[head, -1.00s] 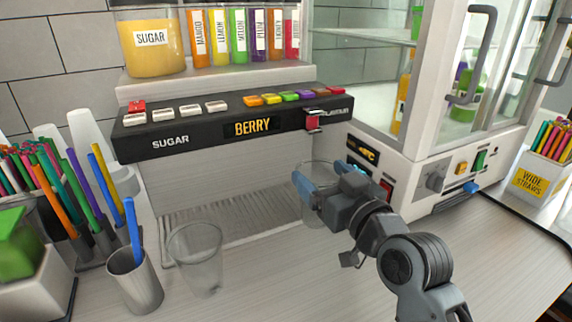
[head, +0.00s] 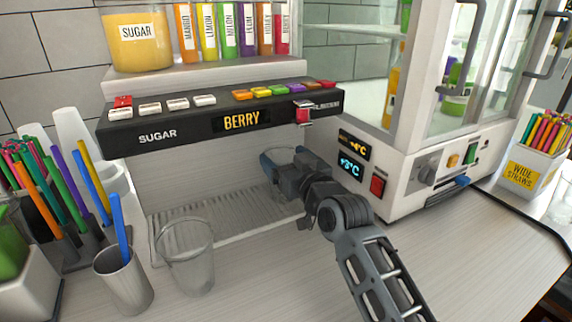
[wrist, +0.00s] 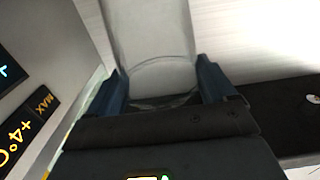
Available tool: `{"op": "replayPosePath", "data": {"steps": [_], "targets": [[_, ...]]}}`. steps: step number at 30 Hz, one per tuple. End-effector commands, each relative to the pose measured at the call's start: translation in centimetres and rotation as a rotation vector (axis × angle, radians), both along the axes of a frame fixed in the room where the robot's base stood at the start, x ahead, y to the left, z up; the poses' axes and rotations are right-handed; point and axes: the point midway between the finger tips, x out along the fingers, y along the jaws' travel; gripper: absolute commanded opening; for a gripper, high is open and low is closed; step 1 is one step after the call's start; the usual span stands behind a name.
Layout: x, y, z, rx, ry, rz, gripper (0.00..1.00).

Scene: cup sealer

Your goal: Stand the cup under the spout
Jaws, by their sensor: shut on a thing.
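My gripper (head: 283,162) is shut on a clear cup (head: 280,154), mostly hidden behind the fingers in the head view. In the wrist view the clear cup (wrist: 150,35) sits between the two blue fingertips (wrist: 160,85). A red nozzle that looks like the spout (head: 303,114) hangs at the right end of the black dispenser panel (head: 185,131). The cup is below the panel, a little left of and lower than the nozzle, near the right end of the drip grate (head: 220,215). I cannot tell whether its base touches the grate.
A second clear cup (head: 187,262) stands on the counter in front of the grate. A metal cup with a blue straw (head: 124,280) stands left of it. The white cooler (head: 400,180) stands close on the right.

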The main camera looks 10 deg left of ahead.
Motion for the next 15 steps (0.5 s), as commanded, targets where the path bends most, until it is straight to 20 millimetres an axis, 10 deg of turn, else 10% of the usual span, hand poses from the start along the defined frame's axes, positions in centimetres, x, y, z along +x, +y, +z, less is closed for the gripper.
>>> {"op": "replayPosePath", "data": {"steps": [10,11,15], "targets": [[0.0,-0.01,-0.3,0.0,-0.001,0.0,0.42],[0.0,-0.01,-0.25,0.0,-0.001,0.0,0.85],[-0.01,-0.01,-0.15,0.0,-0.001,0.0,0.98]]}}
